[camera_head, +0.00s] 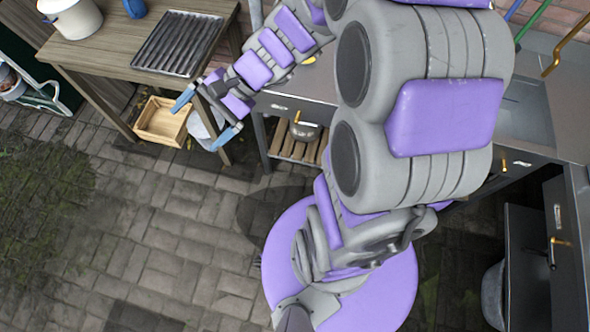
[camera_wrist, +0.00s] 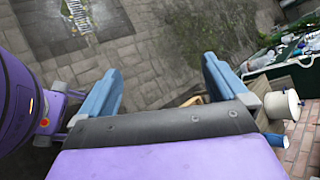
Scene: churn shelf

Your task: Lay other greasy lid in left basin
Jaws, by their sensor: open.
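My gripper (camera_head: 205,118) is open and empty, with blue fingers spread in front of the wooden table's right end. Its two fingers also show in the wrist view (camera_wrist: 161,66), with paving beyond them. A grey sink basin (camera_head: 526,112) is sunk in the counter at the right, partly hidden behind my arm. I cannot tell whether it is the left one. I make out no loose greasy lid in either view. A metal pot (camera_head: 305,131) sits on the slatted low shelf under the counter, right of my gripper.
The wooden table (camera_head: 105,52) bears a white pot (camera_head: 78,18), a blue cup (camera_head: 135,8) and a ridged dark tray (camera_head: 178,42). A wooden crate (camera_head: 162,121) is below. A green crate with bottles (camera_wrist: 286,58) is in the wrist view. Paving at left is clear.

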